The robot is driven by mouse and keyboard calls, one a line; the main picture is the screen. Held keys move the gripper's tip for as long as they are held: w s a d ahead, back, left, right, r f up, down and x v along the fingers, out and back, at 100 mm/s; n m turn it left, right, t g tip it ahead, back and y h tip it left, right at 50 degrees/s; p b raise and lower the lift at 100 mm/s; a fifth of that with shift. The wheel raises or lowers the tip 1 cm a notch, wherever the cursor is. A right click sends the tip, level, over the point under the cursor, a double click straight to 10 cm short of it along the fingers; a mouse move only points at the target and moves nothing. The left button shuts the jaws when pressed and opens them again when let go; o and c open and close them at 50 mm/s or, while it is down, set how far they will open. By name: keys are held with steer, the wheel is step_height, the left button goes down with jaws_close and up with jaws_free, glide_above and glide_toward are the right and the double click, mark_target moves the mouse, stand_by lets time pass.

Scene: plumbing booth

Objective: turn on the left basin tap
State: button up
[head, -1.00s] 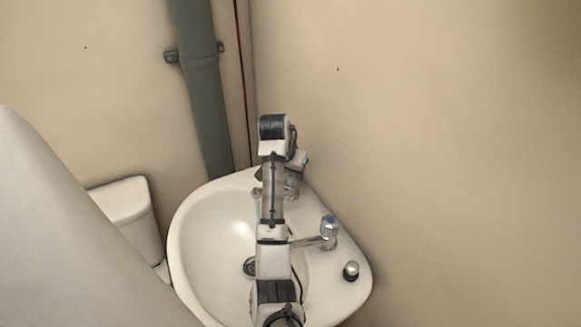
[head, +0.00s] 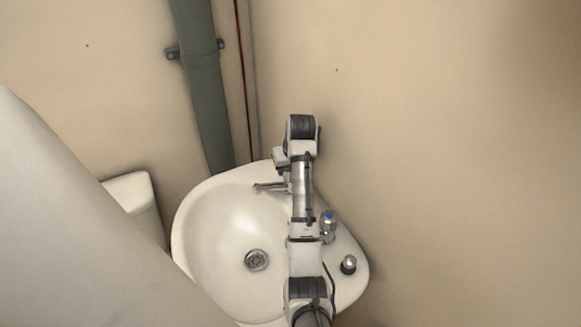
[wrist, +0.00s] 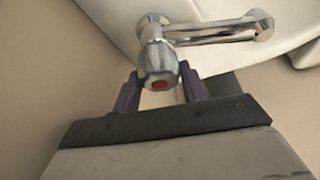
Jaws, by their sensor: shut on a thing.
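The left basin tap (wrist: 160,68) is chrome with a red-marked knob and a long spout, seen close in the wrist view. In the head view its spout (head: 268,187) reaches over the basin at the far end, while my arm hides the knob. My gripper (wrist: 160,76) has its two purple fingers on either side of the knob and is shut on it. The fingers are hidden in the head view. I cannot see any water from the spout.
The white basin (head: 215,225) has a drain (head: 257,260) in its bowl. A second tap with a blue mark (head: 328,222) and a small chrome knob (head: 348,264) stand on its right rim, close to my arm. A grey pipe (head: 203,90) runs up the wall behind.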

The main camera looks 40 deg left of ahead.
steer(key=shift+n, duration=0.4)
steer(key=o, duration=1)
steer(key=shift+r, duration=0.1)
steer(key=v, duration=1.3)
steer(key=shift+d+r, duration=0.25)
steer(key=shift+d, duration=0.05)
